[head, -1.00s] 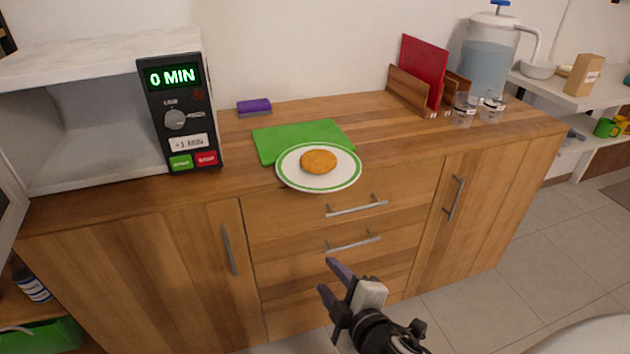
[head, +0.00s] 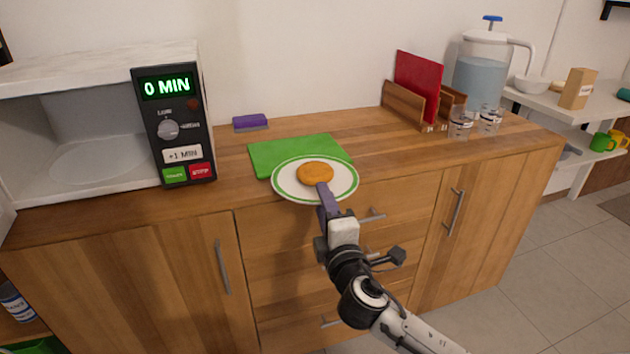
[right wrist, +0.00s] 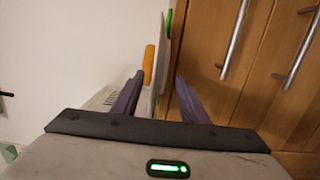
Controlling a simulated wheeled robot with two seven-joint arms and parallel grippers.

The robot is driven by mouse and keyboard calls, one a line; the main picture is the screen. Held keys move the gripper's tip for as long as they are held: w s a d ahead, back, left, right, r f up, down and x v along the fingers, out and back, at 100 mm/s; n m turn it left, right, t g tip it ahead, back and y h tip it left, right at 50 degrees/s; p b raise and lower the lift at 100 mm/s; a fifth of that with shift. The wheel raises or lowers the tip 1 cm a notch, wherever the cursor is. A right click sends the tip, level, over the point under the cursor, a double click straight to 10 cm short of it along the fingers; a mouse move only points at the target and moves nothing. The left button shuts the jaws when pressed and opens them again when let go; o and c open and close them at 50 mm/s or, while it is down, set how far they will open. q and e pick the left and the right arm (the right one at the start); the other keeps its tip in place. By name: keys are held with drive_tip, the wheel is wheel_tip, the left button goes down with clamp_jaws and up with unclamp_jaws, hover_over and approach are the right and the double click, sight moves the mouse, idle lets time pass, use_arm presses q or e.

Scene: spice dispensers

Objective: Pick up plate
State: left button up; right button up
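A white plate with a green rim (head: 287,183) lies partly on the green cutting board (head: 297,150), overhanging the counter's front edge. A round orange-brown patty (head: 315,173) sits on it. My right gripper (head: 325,190) is at the plate's front edge, one finger showing over the plate. In the right wrist view, the open fingers (right wrist: 160,78) stand apart, one on each side of the plate's edge (right wrist: 160,52); the patty (right wrist: 149,62) is on the upper side. Whether a finger touches the plate cannot be told. My left gripper is not in view.
An open, empty microwave (head: 95,60) stands at the left. A purple sponge (head: 250,122) lies behind the board. A wooden rack with a red board (head: 417,85), glasses (head: 460,122) and a water jug (head: 482,75) stand at the right. Drawer handles (head: 372,216) protrude below the plate.

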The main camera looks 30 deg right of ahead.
drive_tip(key=shift+x, duration=0.75)
clamp_jaws()
drive_tip(key=shift+r, duration=0.15)
